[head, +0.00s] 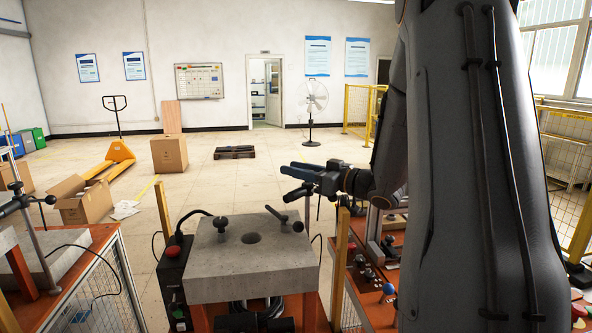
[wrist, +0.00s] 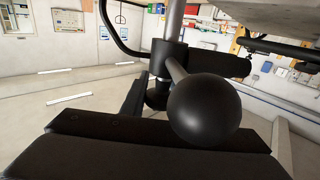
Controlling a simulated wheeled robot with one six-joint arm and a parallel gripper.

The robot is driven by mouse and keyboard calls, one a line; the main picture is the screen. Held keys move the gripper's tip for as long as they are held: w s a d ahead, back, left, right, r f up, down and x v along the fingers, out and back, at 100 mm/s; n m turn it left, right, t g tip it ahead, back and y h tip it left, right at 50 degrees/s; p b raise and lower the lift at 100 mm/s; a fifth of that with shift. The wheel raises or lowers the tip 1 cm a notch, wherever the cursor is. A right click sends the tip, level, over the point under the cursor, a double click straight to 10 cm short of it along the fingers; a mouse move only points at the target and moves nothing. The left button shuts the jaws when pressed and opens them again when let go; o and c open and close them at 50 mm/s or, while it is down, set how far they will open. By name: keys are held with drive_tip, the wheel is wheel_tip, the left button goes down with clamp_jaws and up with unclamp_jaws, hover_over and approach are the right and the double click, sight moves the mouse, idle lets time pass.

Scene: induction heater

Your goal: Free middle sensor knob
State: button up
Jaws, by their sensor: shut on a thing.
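In the wrist view a black ball knob (wrist: 203,110) on a short lever stands large in front. The lever runs to a black clamp (wrist: 165,60) around an upright grey post (wrist: 174,18). The dark jaws of my gripper (wrist: 190,142) lie right at the ball, and they are shut on it; the ball hides part of them. In the head view my gripper (head: 294,171) reaches left from the arm, above the back right of the grey block (head: 215,270). The knob cannot be told apart there.
The grey block has a round hole (head: 251,238). A black part with a cable (head: 220,222) is at its back left, with a dark control box (head: 174,270) beside it. Another station (head: 55,250) stands left. An orange table with controls (head: 375,300) stands right.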

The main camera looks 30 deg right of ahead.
drive_tip(key=shift+s+a+n+g+y+p, duration=0.2)
drive_tip(key=shift+n+g+y+p, duration=0.15)
drive_tip(key=shift+n+g+y, duration=0.45)
drive_tip(key=shift+s+a+n+g+y+p, duration=0.15)
drive_tip(key=shift+n+g+y+p, duration=0.15)
drive_tip(key=shift+n+g+y, duration=0.55)
drive_tip(key=shift+s+a+n+g+y+p, duration=0.2)
drive_tip(key=shift+n+g+y+p, duration=0.15)
drive_tip(key=shift+n+g+y, duration=0.45)
drive_tip(key=shift+r, duration=0.1)
drive_tip(key=o, duration=1)
drive_tip(key=shift+m, duration=0.25)
drive_tip(key=shift+c, duration=0.2)
drive_tip(key=b+v, duration=0.2)
drive_tip(key=v, duration=0.5)
drive_tip(key=shift+s+d+b, duration=0.2)
drive_tip(key=shift+d+b, duration=0.15)
